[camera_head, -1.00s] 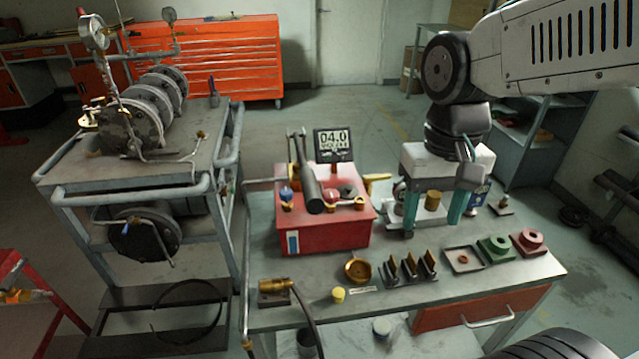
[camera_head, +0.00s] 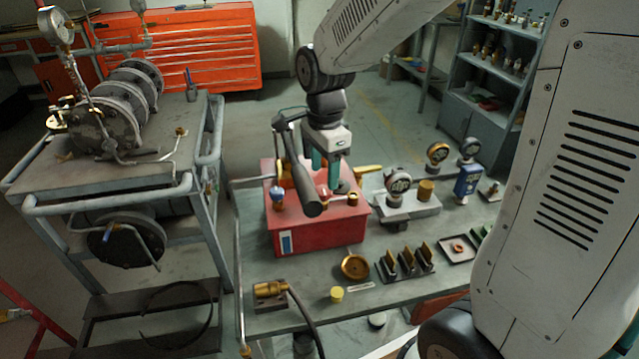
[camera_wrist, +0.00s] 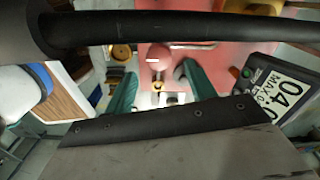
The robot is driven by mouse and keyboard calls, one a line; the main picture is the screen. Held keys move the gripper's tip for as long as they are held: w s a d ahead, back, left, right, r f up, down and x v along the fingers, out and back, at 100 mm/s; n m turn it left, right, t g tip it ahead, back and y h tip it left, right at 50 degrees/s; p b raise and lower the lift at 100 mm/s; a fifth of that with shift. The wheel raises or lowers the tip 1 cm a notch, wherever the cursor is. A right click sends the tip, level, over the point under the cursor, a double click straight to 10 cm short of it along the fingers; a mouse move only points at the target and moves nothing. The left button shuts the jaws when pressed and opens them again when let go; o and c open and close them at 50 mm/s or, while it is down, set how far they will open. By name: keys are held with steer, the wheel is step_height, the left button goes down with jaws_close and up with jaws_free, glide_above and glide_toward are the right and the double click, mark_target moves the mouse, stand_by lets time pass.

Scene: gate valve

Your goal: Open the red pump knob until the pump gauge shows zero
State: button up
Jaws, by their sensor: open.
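The red pump (camera_head: 318,235) stands on the workbench. Its red knob (camera_head: 324,193) is on its top, partly covered in the head view, and also shows in the wrist view (camera_wrist: 158,56), between and beyond the fingertips. My gripper (camera_head: 326,182) is open, pointing down close above the pump top, with its teal fingers apart and nothing seen between them. It also shows in the wrist view (camera_wrist: 158,76).
The pump's dark lever (camera_head: 297,168) rises beside my gripper and crosses the top of the wrist view. A brass handle (camera_head: 367,168) sticks out at the pump's right. A dial gauge on a grey block (camera_head: 405,207) stands to the right. A pipe cart (camera_head: 120,175) stands left.

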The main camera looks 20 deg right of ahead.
mark_target(323, 188)
steer(key=shift+f, duration=2.1)
steer(key=c, duration=1)
steer(key=shift+o, duration=0.2)
steer(key=shift+n, duration=1.6)
steer(key=o, duration=0.9)
steer(key=shift+w, duration=0.1)
steer(key=shift+o, duration=0.3)
steer(key=shift+r, duration=3.95)
